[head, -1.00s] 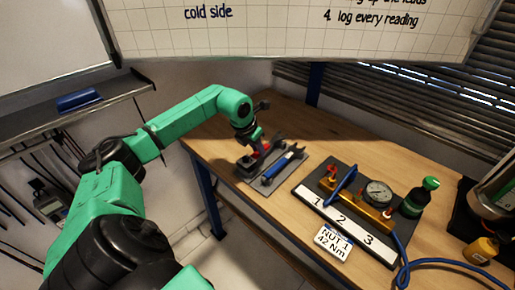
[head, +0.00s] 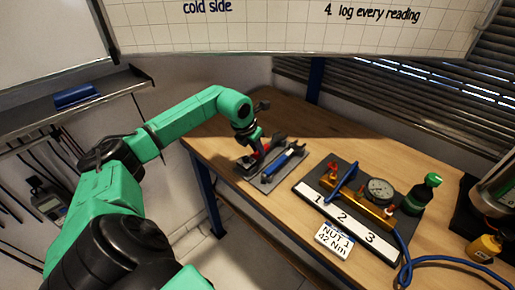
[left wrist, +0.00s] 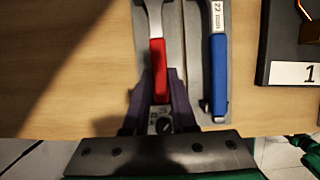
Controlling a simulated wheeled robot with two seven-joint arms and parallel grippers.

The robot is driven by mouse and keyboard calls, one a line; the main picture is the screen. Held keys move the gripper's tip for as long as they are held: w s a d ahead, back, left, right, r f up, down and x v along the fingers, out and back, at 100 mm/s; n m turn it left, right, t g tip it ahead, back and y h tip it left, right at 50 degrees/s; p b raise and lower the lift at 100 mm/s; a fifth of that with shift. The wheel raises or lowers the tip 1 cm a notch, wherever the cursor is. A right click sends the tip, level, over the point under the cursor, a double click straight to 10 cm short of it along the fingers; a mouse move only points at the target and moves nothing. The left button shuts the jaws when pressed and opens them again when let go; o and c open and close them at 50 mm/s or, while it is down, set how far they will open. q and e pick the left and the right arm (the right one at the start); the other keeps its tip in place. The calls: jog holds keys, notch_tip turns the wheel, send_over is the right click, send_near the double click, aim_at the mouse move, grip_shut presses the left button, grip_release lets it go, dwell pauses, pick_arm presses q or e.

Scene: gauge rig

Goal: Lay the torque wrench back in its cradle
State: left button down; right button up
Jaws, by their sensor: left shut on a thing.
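The torque wrench, with a red handle (left wrist: 158,60) and a metal head, lies between the purple fingers of my left gripper (left wrist: 160,82) in the left wrist view. The gripper is shut on the red handle. A round dial-like part shows at the handle's near end. In the head view the gripper (head: 254,156) is over the left part of a grey tray (head: 294,168), which also shows in the left wrist view (left wrist: 189,45). The wrench is mostly hidden there, and whether it touches the tray I cannot tell. My right gripper is not in view.
A blue-handled wrench (head: 281,163) lies on the tray just right of the red one. A "NUT 1 42 Nm" card (head: 333,240) lies in front.

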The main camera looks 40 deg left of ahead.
pick_arm(q)
jog(key=c, duration=0.7)
grip_release()
jog(key=shift+o, duration=0.2)
jog(key=b+v, duration=0.1)
jog(key=v, duration=1.3)
jog(key=shift+r+b, duration=0.3)
jog(key=shift+s+f, duration=0.1)
jog(key=shift+s, duration=0.05)
